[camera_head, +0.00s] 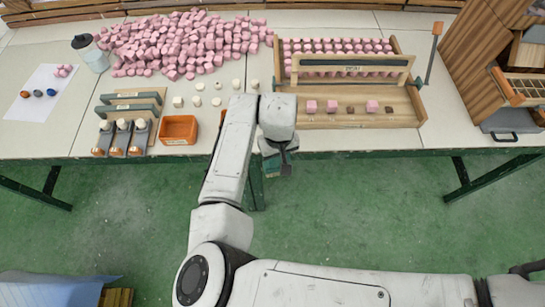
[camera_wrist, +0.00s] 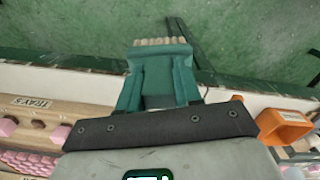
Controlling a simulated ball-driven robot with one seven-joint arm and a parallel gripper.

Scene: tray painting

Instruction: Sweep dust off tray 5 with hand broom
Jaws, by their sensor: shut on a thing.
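My gripper (camera_head: 277,168) is shut on the hand broom (camera_head: 271,165), held beyond the table's front edge, over the green floor. In the wrist view the broom (camera_wrist: 163,75) shows as a teal block with a row of tan bristles pointing away from my gripper (camera_wrist: 158,92). Tray 5 (camera_head: 335,121) is the wooden tray at the right of the table; its "TRAY 5" label (camera_wrist: 32,102) shows in the wrist view. Pink cubes (camera_head: 372,106) and small dark brown patches (camera_head: 388,110) lie along its front strip. The broom is apart from the tray.
A rack board (camera_head: 352,68) stands over rows of pink cubes at the tray's back. A wooden cabinet (camera_head: 490,40) stands at the far right.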

